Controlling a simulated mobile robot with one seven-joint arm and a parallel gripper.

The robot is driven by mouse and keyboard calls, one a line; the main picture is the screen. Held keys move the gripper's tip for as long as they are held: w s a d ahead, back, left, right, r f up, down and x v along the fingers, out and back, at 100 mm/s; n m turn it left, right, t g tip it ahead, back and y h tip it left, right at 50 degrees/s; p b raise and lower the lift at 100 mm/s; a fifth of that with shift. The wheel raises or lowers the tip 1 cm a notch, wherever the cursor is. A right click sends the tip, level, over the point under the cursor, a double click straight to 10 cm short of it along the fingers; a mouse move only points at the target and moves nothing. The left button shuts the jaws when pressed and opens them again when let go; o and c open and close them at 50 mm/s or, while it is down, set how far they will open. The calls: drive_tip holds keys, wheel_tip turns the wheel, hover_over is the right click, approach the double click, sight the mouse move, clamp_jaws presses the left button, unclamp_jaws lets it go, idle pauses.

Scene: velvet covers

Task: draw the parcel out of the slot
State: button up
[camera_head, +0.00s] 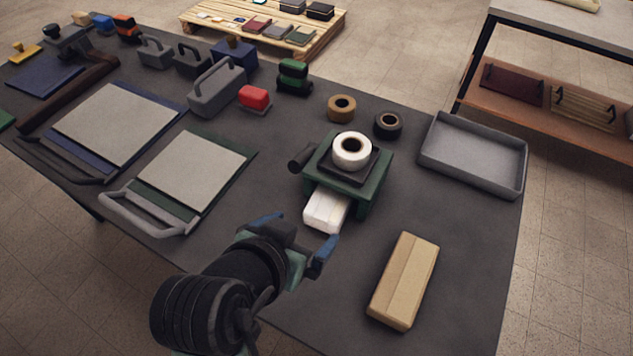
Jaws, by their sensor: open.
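A white parcel (325,210) sticks out of the front opening of a small dark green stand (375,190). Its rear part is hidden under the stand's top. A black tray and a white tape roll (352,151) sit on top of the stand. My gripper (301,239) is open, with blue fingertips spread on either side of the parcel's near end. It looks a little in front of the parcel; I cannot tell whether a finger touches it.
A tan box (404,281) lies to the right of my gripper. A grey tray (473,155) is at the right edge. Tape rolls (342,108) and a red block (254,97) stand behind. A green board with a grey handle (190,170) lies left.

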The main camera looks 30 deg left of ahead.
sight(322, 217)
drive_tip(key=shift+w, duration=0.1)
idle(0.3)
drive_tip(key=b+x, duration=0.2)
drive_tip(key=x, duration=1.1)
drive_tip(key=shift+d, duration=0.1)
drive_tip(key=c, duration=1.5)
drive_tip(key=shift+s, duration=0.3)
